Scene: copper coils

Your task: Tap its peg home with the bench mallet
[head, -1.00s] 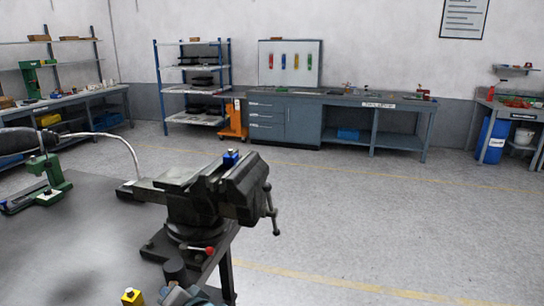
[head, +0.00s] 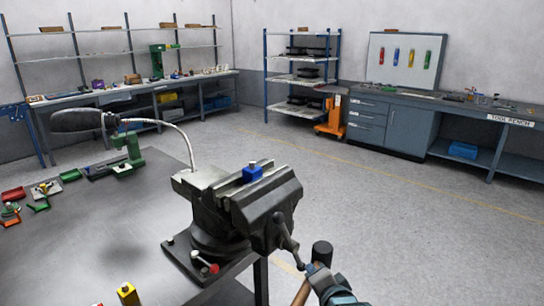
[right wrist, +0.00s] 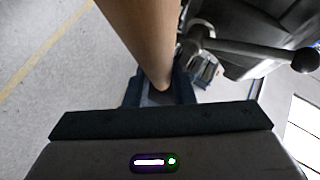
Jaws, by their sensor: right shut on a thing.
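A blue block (head: 253,174) is clamped in the jaws of the dark bench vise (head: 215,205). A short pale peg (head: 252,164) stands up from the block's top. My right gripper (head: 322,280) is in front and to the right of the vise, shut on the mallet's wooden handle (head: 302,291). The handle (right wrist: 138,40) also fills the upper middle of the right wrist view, between the jaws (right wrist: 160,90). My left gripper is not in view.
A gooseneck lamp (head: 80,121) arches behind the vise. Open floor lies beyond the bench.

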